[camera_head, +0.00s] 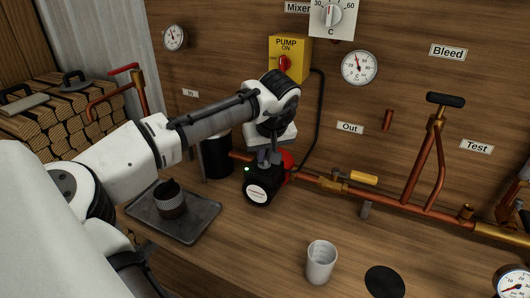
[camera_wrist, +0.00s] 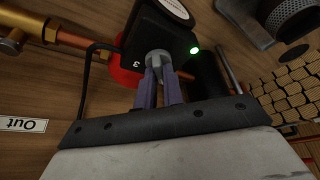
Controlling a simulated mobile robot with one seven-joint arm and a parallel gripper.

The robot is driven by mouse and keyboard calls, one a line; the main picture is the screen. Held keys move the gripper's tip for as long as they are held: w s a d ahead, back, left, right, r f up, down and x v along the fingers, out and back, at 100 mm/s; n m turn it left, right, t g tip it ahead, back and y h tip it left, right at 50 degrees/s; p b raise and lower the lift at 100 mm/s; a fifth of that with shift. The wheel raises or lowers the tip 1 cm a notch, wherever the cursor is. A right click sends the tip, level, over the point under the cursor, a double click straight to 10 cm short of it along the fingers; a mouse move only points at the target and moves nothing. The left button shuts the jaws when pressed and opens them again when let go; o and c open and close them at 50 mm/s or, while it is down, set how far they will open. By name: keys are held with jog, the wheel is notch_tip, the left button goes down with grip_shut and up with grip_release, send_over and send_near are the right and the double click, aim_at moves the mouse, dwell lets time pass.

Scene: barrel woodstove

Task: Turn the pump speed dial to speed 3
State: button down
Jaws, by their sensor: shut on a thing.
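The pump has a black control box (camera_head: 262,183) with a lit green light, and a red body (camera_head: 288,163) behind it. In the wrist view the black box (camera_wrist: 148,28) carries a grey round speed dial (camera_wrist: 157,55) and a white "3" beside it. Other marks are hidden, and I cannot tell which number the dial points to. My gripper (camera_head: 268,157) comes down from above onto the box. In the wrist view my gripper (camera_wrist: 159,72) is shut on the dial, one finger on each side.
The yellow pump switch (camera_head: 290,58) with a red knob is on the wall, its black cable running down. Copper pipe (camera_head: 390,198) with a yellow-handled valve (camera_head: 363,178) runs right. A tray (camera_head: 192,232) with a dark cup, and a light cup (camera_head: 320,262), stand on the bench.

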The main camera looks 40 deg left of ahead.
jog(key=m+t+h+p, duration=0.1)
jog(key=m+p, duration=0.1)
jog(key=m, duration=0.1)
jog(key=shift+m, duration=0.4)
jog(key=m+h+p, duration=0.1)
jog(key=m, duration=0.1)
jog(key=m+h+p, duration=0.1)
jog(key=m, duration=0.1)
jog(key=shift+s+a+m+t, duration=0.1)
jog(key=shift+a+m+t, duration=0.05)
jog(key=shift+m+t, duration=0.2)
jog(key=m, duration=0.2)
jog(key=m+h+p, duration=0.1)
jog(key=m, duration=0.1)
jog(key=shift+a+h, duration=0.1)
jog(key=shift+h, duration=0.2)
jog(key=m+p, duration=0.1)
jog(key=m, duration=0.1)
jog(key=m+h+p, duration=0.1)
jog(key=m, duration=0.2)
jog(key=shift+a+h+p, duration=0.15)
jog(key=shift+h+p, duration=0.15)
jog(key=shift+p, duration=0.05)
jog(key=c, duration=1.5)
grip_release()
jog(key=shift+r, duration=0.15)
